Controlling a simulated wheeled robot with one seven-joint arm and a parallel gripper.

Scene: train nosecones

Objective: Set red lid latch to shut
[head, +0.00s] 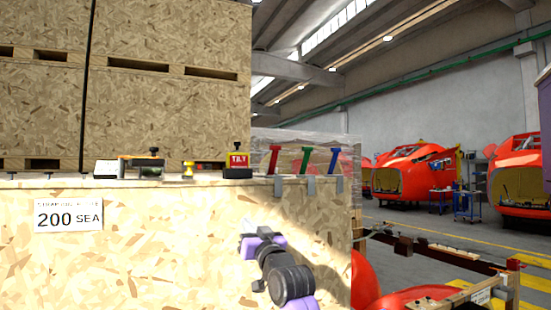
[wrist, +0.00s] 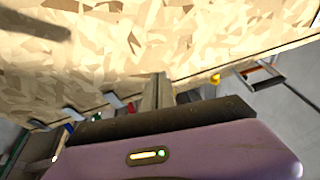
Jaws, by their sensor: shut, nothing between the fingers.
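The red latch (head: 275,158) is a red T-shaped handle standing up, slightly tilted, at the top edge of the wooden crate (head: 150,255) in the head view. A grey metal clip (head: 279,188) hangs over the crate edge below it. My gripper (head: 247,243) is in front of the crate's face, below and left of the red latch and apart from it. In the wrist view my gripper (wrist: 159,90) has its fingers together and empty, with the crate face beyond.
A green latch (head: 306,158) and a blue latch (head: 334,160) stand to the right of the red one. Taller crates (head: 165,110) stand behind.

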